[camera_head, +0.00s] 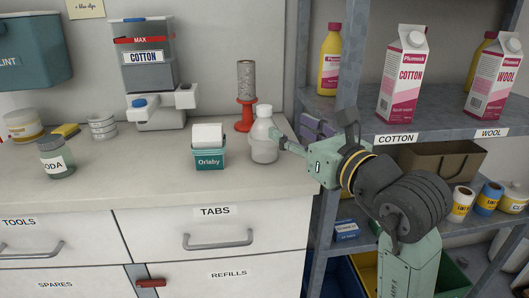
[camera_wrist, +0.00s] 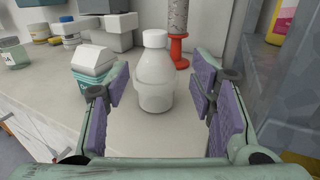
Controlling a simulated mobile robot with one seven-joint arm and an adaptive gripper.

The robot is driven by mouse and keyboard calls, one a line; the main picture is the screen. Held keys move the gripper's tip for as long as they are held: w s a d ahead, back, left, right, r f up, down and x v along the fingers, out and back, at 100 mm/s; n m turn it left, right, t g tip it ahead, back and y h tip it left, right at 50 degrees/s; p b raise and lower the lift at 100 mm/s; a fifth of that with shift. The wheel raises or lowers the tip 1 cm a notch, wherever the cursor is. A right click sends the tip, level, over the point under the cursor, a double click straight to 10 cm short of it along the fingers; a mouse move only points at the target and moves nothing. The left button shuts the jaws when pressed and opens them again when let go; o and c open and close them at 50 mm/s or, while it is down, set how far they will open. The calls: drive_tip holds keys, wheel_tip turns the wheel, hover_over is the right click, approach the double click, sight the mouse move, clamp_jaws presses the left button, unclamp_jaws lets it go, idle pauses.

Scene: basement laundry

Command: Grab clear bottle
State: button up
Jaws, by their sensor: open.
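The clear bottle (camera_head: 264,136) stands upright on the counter, with a white cap and pale, whitish contents. In the wrist view the bottle (camera_wrist: 155,75) stands between my two purple-padded fingers, a little ahead of the fingertips' middle, with a gap on each side. My gripper (camera_wrist: 160,100) is open and holds nothing. In the head view my gripper (camera_head: 277,141) reaches in from the right, its fingers close beside the bottle. The far finger is partly hidden there.
The teal Orlaby box (camera_head: 209,161) stands just left of the bottle. A red stand with a grey roll (camera_head: 245,95) is behind it. A cotton dispenser (camera_head: 146,70) and soda jar (camera_head: 56,158) are further left. The metal shelf post (camera_head: 340,90) rises on the right. The counter front is clear.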

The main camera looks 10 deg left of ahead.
sight(268, 114)
drive_tip(key=x, duration=0.4)
drive_tip(key=shift+w+a+p, duration=0.1)
drive_tip(key=shift+a+p, duration=0.2)
drive_tip(key=shift+a, duration=0.05)
drive_tip(key=x, duration=0.2)
drive_tip(key=r+p+x, duration=0.1)
drive_tip(key=x, duration=0.1)
drive_tip(key=shift+a, duration=0.2)
drive_tip(key=shift+w+a, duration=0.25)
drive_tip(key=shift+w, duration=0.15)
drive_tip(key=shift+c, duration=0.5)
clamp_jaws()
